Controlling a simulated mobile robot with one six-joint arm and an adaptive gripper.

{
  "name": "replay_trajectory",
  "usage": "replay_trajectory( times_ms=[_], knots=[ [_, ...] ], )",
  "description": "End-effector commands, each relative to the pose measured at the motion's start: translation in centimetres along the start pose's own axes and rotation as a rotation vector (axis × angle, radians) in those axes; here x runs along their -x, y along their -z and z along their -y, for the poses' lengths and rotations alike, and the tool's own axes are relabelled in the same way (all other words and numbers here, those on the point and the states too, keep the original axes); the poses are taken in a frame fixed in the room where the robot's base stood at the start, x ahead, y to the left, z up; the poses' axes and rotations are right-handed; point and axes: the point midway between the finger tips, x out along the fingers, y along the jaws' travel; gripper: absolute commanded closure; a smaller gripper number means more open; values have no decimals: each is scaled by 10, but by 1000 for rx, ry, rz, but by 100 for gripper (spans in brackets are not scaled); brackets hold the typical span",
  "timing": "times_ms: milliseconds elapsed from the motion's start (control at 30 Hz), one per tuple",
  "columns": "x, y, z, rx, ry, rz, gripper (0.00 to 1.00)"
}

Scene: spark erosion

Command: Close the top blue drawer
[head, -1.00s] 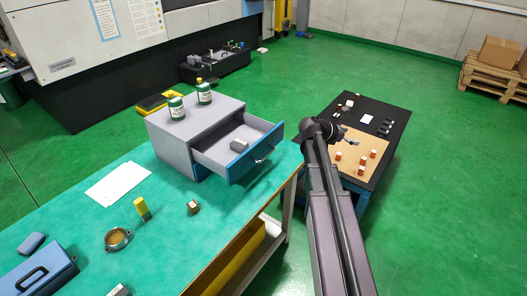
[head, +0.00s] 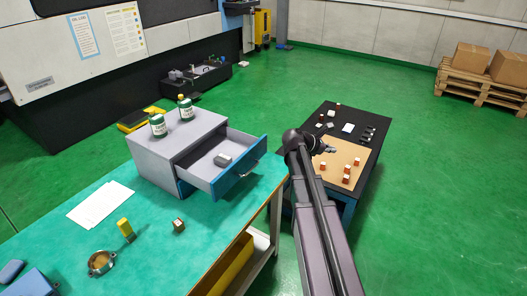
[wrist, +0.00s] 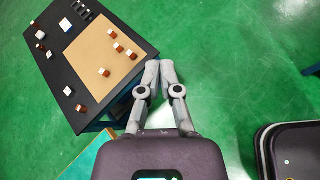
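The grey cabinet (head: 157,165) stands on the green-topped bench. Its top drawer with a blue front (head: 238,178) is pulled well out toward the right, and a grey block (head: 222,160) lies inside. Another blue front shows partly below it, under the open drawer. My gripper (wrist: 160,65) shows in the wrist view with its fingertips together and nothing between them, above the green floor beside the black table. In the head view my gripper (head: 329,149) is small, at the end of my arm, right of the drawer and apart from it.
Two green bottles (head: 158,125) stand on the cabinet. The bench (head: 175,245) also holds white paper (head: 101,203), a yellow-topped item (head: 125,229), a ring (head: 101,263) and a small block (head: 178,225). The black table (head: 368,160) with several small pieces lies right of the drawer.

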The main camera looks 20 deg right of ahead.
Motion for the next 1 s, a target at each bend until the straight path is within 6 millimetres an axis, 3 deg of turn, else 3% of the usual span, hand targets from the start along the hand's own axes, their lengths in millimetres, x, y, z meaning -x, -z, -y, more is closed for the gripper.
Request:
replay_trajectory(
  times_ms=[467,1000],
  knots=[
    [-3,34,7,-738,139,-297,100],
    [16,67,4,-1577,555,-540,100]
  ],
)
